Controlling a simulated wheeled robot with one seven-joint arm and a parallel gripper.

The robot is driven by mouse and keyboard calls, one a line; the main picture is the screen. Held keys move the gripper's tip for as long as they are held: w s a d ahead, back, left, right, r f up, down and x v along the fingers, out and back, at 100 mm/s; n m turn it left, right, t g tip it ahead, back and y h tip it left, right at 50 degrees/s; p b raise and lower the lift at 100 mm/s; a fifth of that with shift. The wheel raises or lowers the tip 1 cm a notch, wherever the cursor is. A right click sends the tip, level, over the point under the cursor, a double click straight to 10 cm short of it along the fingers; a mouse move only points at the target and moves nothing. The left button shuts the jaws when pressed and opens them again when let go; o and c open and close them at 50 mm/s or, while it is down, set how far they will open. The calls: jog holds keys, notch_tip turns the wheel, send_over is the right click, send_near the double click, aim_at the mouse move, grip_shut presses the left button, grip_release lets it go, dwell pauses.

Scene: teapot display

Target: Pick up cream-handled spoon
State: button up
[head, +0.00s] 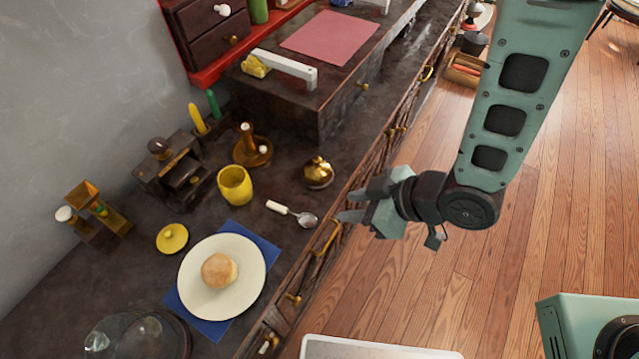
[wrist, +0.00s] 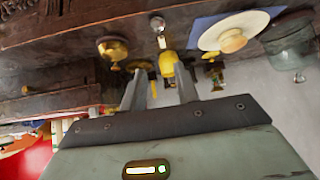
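The cream-handled spoon (head: 291,212) lies flat on the dark countertop, its cream handle to the left and its metal bowl near the front edge. In the wrist view the spoon (wrist: 159,30) shows beyond the fingers, near the top middle. My gripper (head: 352,204) is just right of the spoon's bowl, past the counter's front edge, with its fingers pointing left towards the spoon. In the wrist view my gripper (wrist: 160,88) has its two fingers apart with nothing held between them.
A white plate (head: 204,290) with a bun sits on a blue napkin left of the spoon. A brass lidded pot (head: 318,172) stands close behind the spoon's bowl. A yellow cup (head: 235,186) is behind the handle. Drawer handles (head: 330,238) stick out along the counter front.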

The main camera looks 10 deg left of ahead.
jog(key=b, duration=0.3)
send_near(294, 214)
jog(key=shift+x, duration=1)
jog(key=shift+p+x, duration=0.7)
jog(key=shift+x, duration=2.2)
grip_shut()
